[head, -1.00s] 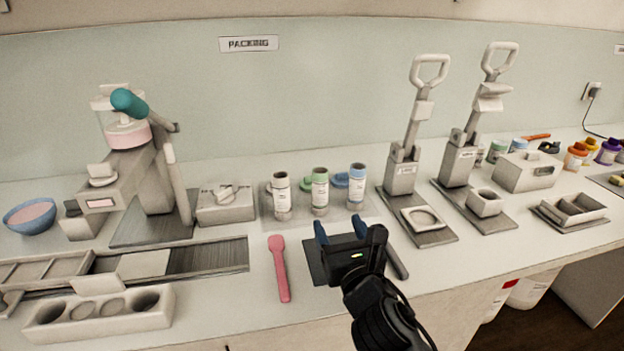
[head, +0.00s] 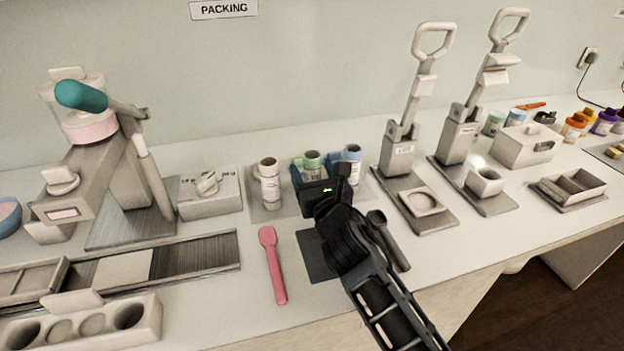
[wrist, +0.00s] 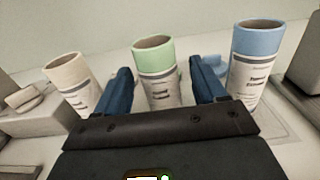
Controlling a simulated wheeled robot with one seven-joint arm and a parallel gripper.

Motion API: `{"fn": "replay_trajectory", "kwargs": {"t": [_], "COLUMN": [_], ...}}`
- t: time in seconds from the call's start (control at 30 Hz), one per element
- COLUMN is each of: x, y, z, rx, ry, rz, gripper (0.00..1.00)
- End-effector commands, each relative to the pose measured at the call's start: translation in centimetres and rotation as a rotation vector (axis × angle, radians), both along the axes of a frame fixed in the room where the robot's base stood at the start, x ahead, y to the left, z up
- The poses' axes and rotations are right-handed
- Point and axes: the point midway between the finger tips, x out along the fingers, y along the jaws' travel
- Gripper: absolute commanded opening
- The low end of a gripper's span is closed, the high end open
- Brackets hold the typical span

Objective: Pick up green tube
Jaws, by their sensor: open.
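The green tube (wrist: 157,80) stands upright in the middle of a row of three tubes, with a pale green top and a white label. In the head view only its top part (head: 312,160) shows above my gripper. My gripper (wrist: 162,90) is open, its blue fingers on either side of the green tube's near part in the wrist view. I cannot tell whether either finger touches it. The lower part of the tube is hidden behind my gripper.
A white tube (head: 269,182) stands left of the green one and a blue tube (head: 346,163) right of it, both close to my fingers. A pink spoon (head: 272,265) lies in front. Two lever presses (head: 399,150) (head: 460,140) stand at the right.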

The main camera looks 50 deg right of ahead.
Motion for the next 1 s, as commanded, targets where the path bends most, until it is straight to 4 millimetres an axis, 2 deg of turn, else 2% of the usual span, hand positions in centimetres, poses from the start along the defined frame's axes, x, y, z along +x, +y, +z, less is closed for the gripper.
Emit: {"fn": "replay_trajectory", "kwargs": {"t": [0.1,0.33,0.9,1.0], "x": [0.68,0.73,0.7,0.7], "y": [-0.46,-0.48,-0.48,-0.48], "z": [0.0,-0.04,-0.04,-0.02], "rx": [0.001,0.0,0.0,0.0], "ry": [-0.001,0.0,0.0,0.0], "rz": [0.0,0.001,0.001,0.001], "gripper": [0.7,0.7,0.16,0.14]}}
